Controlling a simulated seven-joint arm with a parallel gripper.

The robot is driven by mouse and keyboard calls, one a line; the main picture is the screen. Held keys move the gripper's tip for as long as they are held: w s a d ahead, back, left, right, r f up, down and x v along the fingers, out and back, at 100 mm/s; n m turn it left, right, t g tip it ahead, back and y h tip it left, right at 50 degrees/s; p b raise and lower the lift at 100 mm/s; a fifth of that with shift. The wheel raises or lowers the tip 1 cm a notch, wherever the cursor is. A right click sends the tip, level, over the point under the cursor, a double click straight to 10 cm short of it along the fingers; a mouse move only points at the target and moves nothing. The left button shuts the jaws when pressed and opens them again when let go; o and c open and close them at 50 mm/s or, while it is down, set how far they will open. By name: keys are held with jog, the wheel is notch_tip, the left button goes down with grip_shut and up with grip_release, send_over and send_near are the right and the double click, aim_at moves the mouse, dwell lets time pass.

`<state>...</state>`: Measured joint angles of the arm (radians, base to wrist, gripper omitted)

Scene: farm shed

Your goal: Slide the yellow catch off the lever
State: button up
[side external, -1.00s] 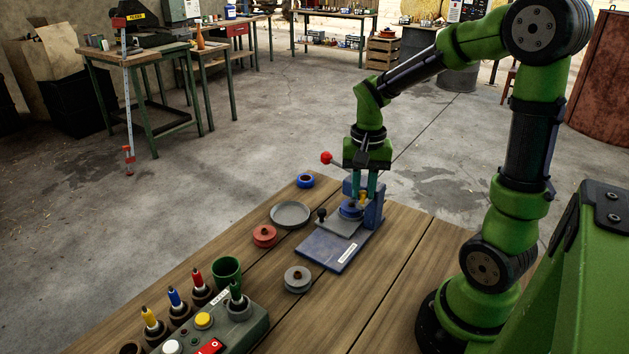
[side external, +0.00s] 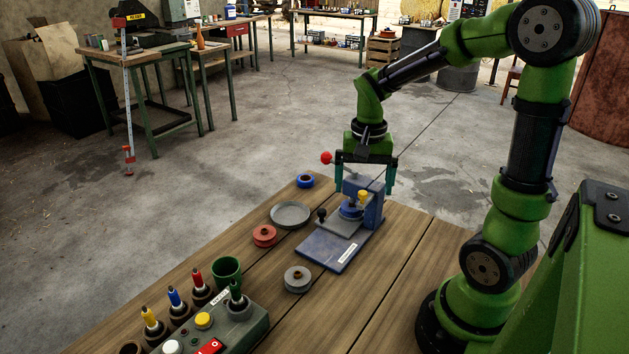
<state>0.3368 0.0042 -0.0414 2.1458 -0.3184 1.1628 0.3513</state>
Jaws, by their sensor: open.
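The yellow catch (side external: 363,195) is a small yellow knob on the blue-grey press (side external: 374,208), just right of the blue disc (side external: 350,209). The lever ends in a red ball (side external: 326,158) that sticks out to the left of my gripper; most of its rod is hidden behind the gripper. My gripper (side external: 364,190) is open and empty, its two teal fingers spread wide above the press, one on each side. The fingers look apart from the catch, though the exact height is hard to judge.
The press has a flat base (side external: 335,250) on the wooden table (side external: 400,290). A grey dish (side external: 290,215), a red disc (side external: 264,236), a grey disc (side external: 297,280) and a blue ring (side external: 306,181) lie left of it. A control box (side external: 245,325) stands at front left. The table right of the press is clear.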

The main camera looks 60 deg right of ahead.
jog(key=shift+r, duration=3.4)
jog(key=shift+w, duration=0.15)
jog(key=s+a+r+n+t+y, duration=0.1)
jog(key=s+a+n+t, duration=0.1)
jog(key=a, duration=0.5)
jog(key=s+a+r+n+t+y, duration=0.1)
jog(key=s+a+n+t, duration=0.2)
jog(key=a+n+t, duration=0.2)
jog(key=shift+a+r+n, duration=0.4)
jog(key=shift+a+n, duration=0.1)
jog(key=shift+a, duration=0.75)
